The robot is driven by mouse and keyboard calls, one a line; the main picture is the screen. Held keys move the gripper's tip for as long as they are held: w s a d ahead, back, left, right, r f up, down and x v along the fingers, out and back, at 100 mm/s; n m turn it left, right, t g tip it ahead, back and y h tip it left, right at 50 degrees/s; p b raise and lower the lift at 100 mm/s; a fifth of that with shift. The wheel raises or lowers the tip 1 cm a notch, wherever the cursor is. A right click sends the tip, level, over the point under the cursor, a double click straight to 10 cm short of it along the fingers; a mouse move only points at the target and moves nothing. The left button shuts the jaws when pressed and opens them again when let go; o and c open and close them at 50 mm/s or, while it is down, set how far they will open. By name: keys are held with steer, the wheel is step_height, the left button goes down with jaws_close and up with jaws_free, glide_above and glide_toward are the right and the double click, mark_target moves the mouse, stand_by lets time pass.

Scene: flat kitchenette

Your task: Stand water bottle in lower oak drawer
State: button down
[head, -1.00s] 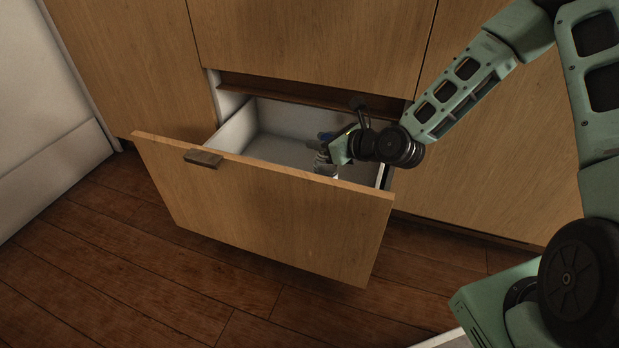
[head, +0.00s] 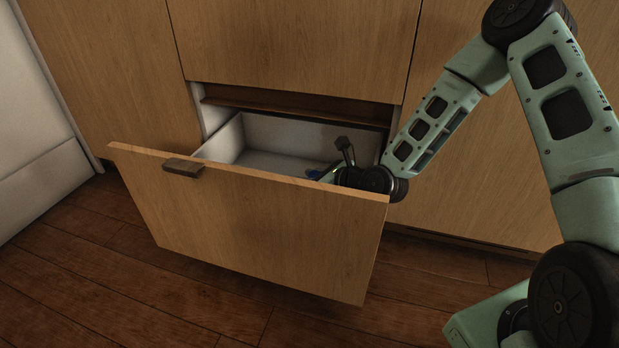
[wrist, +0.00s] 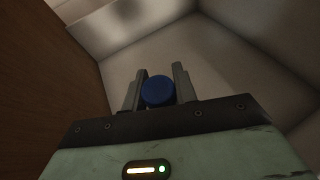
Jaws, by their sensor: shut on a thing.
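The lower oak drawer (head: 250,225) is pulled open, with a pale interior and a dark handle. My gripper (wrist: 158,90) reaches down inside it near the right end, and its fingers are mostly hidden behind the drawer front in the head view. In the wrist view the blue cap of the water bottle (wrist: 158,91) shows between the two fingers, which are shut on it. A bit of blue cap (head: 313,174) also shows in the head view beside my wrist. The bottle's body is hidden, so I cannot tell whether its base touches the drawer floor.
The left part of the drawer looks empty. The oak drawer front stands between my base and the drawer's inside. Closed oak panels (head: 290,40) rise above and beside the opening. A white appliance (head: 35,120) is at the far left.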

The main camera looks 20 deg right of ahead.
steer(key=c, duration=1.1)
jaws_free()
steer(key=shift+s+d+r, duration=0.1)
steer(key=shift+s+r, duration=0.05)
steer(key=shift+r, duration=0.1)
steer(key=p+v, duration=0.6)
steer(key=v, duration=0.5)
steer(key=shift+s+d, duration=0.15)
steer(key=shift+s, duration=0.15)
